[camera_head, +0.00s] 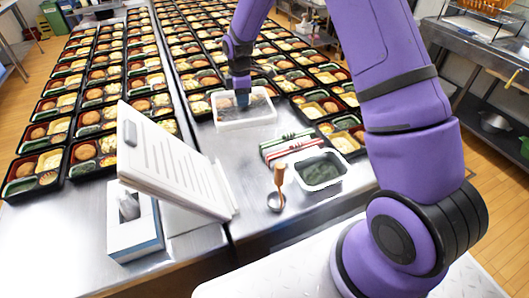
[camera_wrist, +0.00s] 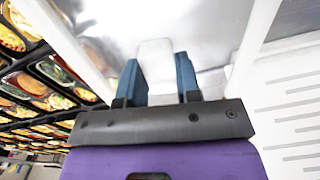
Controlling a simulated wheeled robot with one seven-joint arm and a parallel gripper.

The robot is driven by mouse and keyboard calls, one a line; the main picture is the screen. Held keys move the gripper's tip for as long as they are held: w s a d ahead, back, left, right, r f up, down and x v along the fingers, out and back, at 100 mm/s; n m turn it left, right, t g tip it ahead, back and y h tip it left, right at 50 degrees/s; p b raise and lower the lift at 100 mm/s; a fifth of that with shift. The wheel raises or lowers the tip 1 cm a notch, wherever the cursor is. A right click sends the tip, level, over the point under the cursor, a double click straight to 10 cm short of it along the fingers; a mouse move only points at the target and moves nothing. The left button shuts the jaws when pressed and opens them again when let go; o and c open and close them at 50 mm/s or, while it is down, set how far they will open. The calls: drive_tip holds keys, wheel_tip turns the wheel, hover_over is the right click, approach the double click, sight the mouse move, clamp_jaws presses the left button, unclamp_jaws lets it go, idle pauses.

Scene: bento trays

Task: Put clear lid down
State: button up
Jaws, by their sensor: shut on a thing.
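My gripper (camera_head: 242,98) points down over a pale rectangular container (camera_head: 232,123) in the middle of the steel table. In the wrist view its blue fingers (camera_wrist: 157,80) are shut on a whitish, see-through piece (camera_wrist: 155,58), which I take to be part of the clear lid. The lid's outline is hard to make out against the bright steel. In the head view I cannot tell the lid from the container under my gripper, nor whether they touch.
Filled bento trays (camera_head: 95,150) stand in rows at the left and behind. A white stand with a lined sheet (camera_head: 165,150) leans over a tissue box (camera_head: 133,225). A ladle (camera_head: 278,190), a white tub with dark green food (camera_head: 320,185) and red and green strips (camera_head: 285,145) are nearer.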

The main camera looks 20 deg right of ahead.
drive_tip(key=shift+w+a+r+n, duration=0.2)
drive_tip(key=shift+a+n, duration=0.1)
drive_tip(key=shift+n, duration=0.5)
drive_tip(key=shift+f, duration=5)
drive_tip(key=shift+f, duration=0.15)
drive_tip(key=o, duration=0.8)
